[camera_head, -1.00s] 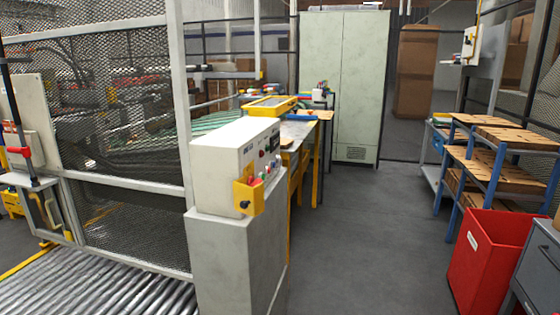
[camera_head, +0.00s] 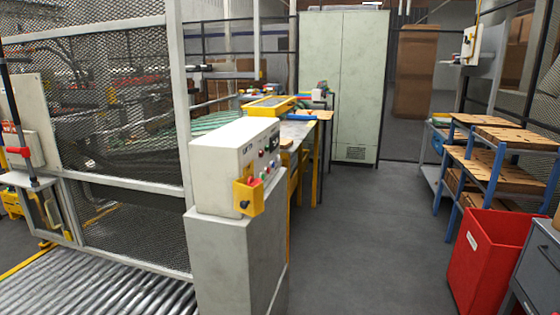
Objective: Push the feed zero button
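A pale grey control box (camera_head: 232,150) stands on a grey pedestal (camera_head: 230,255) left of the middle. Its right face carries several small buttons (camera_head: 268,165), with a yellow emergency-stop housing (camera_head: 248,195) with a red part at the near corner. I cannot read the labels, so I cannot tell which one is the feed zero button. Neither of my grippers shows in this view.
A mesh fence (camera_head: 120,130) and a roller conveyor (camera_head: 100,290) lie to the left. A table with a yellow-framed panel (camera_head: 268,106) and a tall cabinet (camera_head: 345,80) stand behind. A red bin (camera_head: 490,255) and a blue rack are on the right. The middle floor is clear.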

